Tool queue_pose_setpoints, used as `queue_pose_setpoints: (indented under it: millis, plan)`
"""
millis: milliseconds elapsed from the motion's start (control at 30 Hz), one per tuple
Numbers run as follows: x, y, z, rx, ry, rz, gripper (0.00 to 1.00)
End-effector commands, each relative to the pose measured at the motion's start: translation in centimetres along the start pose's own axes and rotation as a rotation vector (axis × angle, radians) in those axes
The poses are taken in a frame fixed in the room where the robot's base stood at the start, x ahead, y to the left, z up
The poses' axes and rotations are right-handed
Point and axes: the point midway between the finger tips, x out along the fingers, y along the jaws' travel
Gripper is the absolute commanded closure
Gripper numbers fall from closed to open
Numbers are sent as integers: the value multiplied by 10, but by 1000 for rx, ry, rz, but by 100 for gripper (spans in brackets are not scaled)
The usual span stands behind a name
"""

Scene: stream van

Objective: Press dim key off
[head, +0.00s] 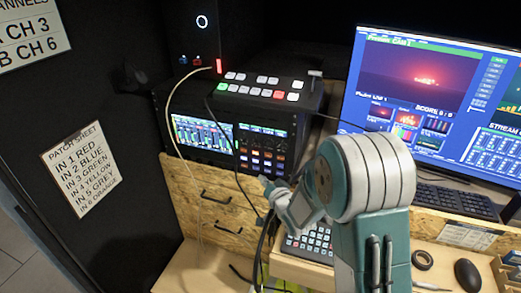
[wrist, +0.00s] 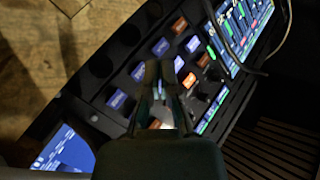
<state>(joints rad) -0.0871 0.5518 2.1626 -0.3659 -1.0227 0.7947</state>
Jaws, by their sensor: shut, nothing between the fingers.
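The key panel (head: 262,150) is on the front of the black rack unit, with rows of small lit keys in orange, blue and white. In the wrist view the panel shows blue keys (wrist: 117,99) and orange keys (wrist: 189,80). The key labels are too small to read, so I cannot tell which is the dim key. My gripper (wrist: 160,88) is shut and empty, its fingertips in front of the key rows. In the head view my gripper (head: 266,182) is at the panel's lower edge. I cannot tell whether it touches a key. The fingers hide some keys.
A switcher with coloured buttons (head: 260,88) sits on top of the rack. Cables hang across the rack front. A lit screen (head: 203,132) is left of the keys. A large monitor (head: 430,90) stands right.

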Motion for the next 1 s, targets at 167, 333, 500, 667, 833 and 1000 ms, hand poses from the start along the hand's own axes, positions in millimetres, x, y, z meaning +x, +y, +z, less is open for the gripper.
queue_pose_setpoints:
  millis: [167,333,500,667,833,1000]
  plan:
    - [-11,-9,8,-1,-1,-2,100]
    - [-21,-16,16,0,-1,-1,100]
    - [-30,-22,22,-1,-1,0,100]
    - [-32,-23,23,-1,0,0,100]
    - [-32,-23,23,-2,0,1,100]
    - [-40,-26,3,-49,-16,59,100]
